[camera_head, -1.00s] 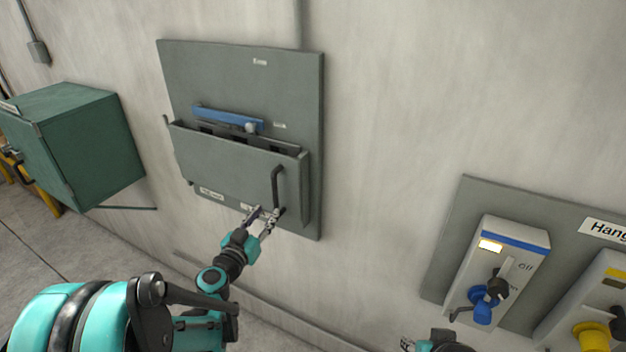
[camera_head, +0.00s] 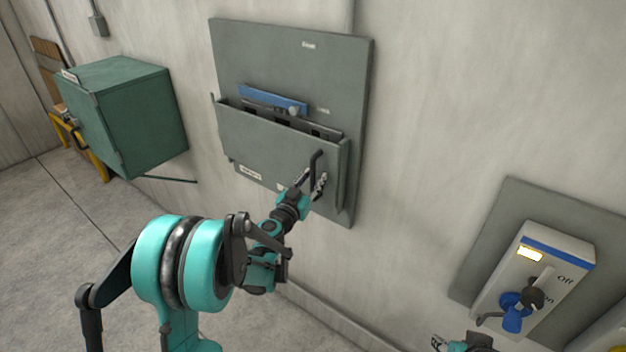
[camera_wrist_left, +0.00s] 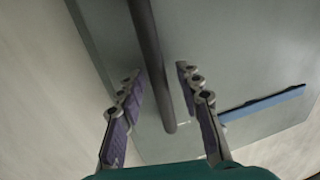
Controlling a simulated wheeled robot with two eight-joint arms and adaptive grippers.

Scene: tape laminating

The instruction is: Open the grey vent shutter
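The grey vent shutter (camera_head: 265,140) sits on a grey wall panel (camera_head: 285,58). Its top edge stands out from the panel, with dark slots showing behind it. A dark bar handle (camera_head: 317,162) is on the shutter's right side, and it also crosses the left wrist view (camera_wrist_left: 150,60). My left gripper (camera_head: 311,185) is at the handle's lower part. In the wrist view its fingers (camera_wrist_left: 160,85) are spread, one on each side of the bar, with gaps showing. My right gripper (camera_head: 437,343) shows only in part at the bottom edge.
A blue bar (camera_head: 273,100) is on the panel above the shutter. A green wall cabinet (camera_head: 135,115) is at left. At right, a grey panel (camera_head: 490,235) carries a switch box (camera_head: 540,262) with a blue knob. Bare wall lies between.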

